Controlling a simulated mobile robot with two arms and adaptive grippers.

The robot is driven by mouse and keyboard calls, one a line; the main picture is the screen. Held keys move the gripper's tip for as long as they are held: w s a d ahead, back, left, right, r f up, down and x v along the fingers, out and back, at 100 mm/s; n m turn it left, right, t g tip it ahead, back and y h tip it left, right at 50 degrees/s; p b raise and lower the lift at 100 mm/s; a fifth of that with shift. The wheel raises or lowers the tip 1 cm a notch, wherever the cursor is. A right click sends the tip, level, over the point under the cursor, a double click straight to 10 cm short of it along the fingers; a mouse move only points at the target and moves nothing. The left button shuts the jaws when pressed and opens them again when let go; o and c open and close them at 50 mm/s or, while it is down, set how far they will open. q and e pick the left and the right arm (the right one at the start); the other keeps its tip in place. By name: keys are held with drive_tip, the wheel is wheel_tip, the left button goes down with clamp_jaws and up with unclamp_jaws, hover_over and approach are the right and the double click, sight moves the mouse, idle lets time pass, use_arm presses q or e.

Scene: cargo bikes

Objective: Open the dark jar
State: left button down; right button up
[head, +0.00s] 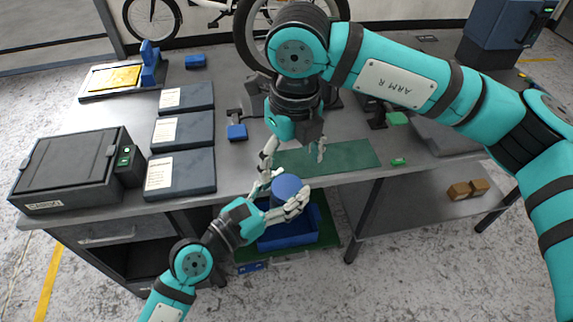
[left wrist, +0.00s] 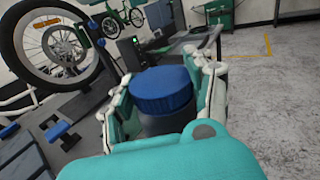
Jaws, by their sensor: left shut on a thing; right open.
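The dark jar has a round blue lid (head: 286,186), which is in place on top. In the left wrist view the ribbed blue lid (left wrist: 162,90) sits above the jar's dark body (left wrist: 165,125). My left gripper (head: 277,200) is shut around the jar's body below the lid, near the bench's front edge; its fingers also show on both sides in the left wrist view (left wrist: 165,105). The jar looks roughly upright. My right gripper (head: 295,155) is open and empty, pointing down above the green mat, just behind and above the jar. Most of the jar's body is hidden in the head view.
A green mat (head: 350,156) lies on the grey bench. A blue bin (head: 325,226) stands below the front edge, under the jar. Dark flat boxes (head: 183,134) and a dark case (head: 68,170) occupy the left. A small green item (head: 399,161) lies right of the mat.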

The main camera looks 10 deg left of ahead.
sight(287, 187)
drive_tip(key=shift+w+a+f, duration=0.1)
drive_tip(key=shift+f, duration=1.85)
drive_tip(key=shift+w+a+f, duration=0.1)
drive_tip(key=shift+f, duration=1.8)
drive_tip(key=c, duration=1.3)
drive_tip(key=shift+o, duration=0.3)
drive_tip(key=shift+n, duration=1.6)
drive_tip(key=o, duration=1.3)
drive_tip(key=shift+c, duration=0.2)
